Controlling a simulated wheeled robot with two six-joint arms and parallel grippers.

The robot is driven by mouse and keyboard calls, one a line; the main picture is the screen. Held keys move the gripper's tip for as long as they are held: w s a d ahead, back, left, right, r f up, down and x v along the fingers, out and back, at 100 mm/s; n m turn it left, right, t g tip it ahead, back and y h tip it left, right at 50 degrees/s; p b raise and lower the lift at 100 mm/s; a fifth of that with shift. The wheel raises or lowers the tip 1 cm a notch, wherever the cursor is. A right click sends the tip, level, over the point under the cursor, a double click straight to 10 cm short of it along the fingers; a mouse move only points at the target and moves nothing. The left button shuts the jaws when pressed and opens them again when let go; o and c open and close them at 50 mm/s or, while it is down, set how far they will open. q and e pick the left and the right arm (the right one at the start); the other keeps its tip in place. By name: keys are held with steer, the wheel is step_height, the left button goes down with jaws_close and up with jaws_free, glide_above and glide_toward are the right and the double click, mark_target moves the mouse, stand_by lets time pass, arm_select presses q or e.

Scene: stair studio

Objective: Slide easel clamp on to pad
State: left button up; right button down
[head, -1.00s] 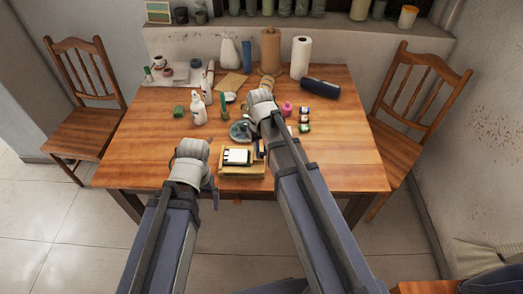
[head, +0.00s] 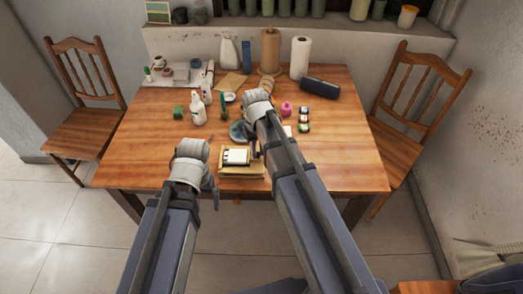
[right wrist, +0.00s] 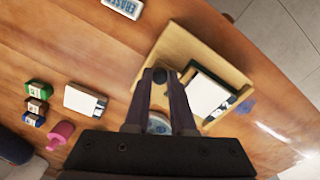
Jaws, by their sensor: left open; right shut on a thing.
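The wooden easel (head: 258,174) lies near the table's front edge, with the white pad (head: 236,156) on it. In the right wrist view the easel (right wrist: 203,43) has a raised ledge, and the pad (right wrist: 202,94) shows dark corner marks. My right gripper (head: 254,151) is at the easel's right side in the head view. In the right wrist view it (right wrist: 161,77) is shut on a small dark knob-like piece, likely the easel clamp (right wrist: 160,74), close beside the pad. The fingers hide most of it. My left gripper (head: 216,198) is open and empty, left of the easel by the table's front edge.
A blue-grey dish (head: 238,131) is just behind the easel. The wooden table (head: 335,160) is clear at the right and front left.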

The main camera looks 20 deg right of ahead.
steer(key=shift+w+a, duration=0.1)
steer(key=shift+a, duration=0.3)
steer(key=c, duration=0.8)
jaws_free()
steer(key=shift+o, duration=0.2)
step_height(320, 180, up, 8)
steer(key=p, duration=0.8)
steer(key=shift+a, duration=0.15)
steer(key=shift+f, duration=0.1)
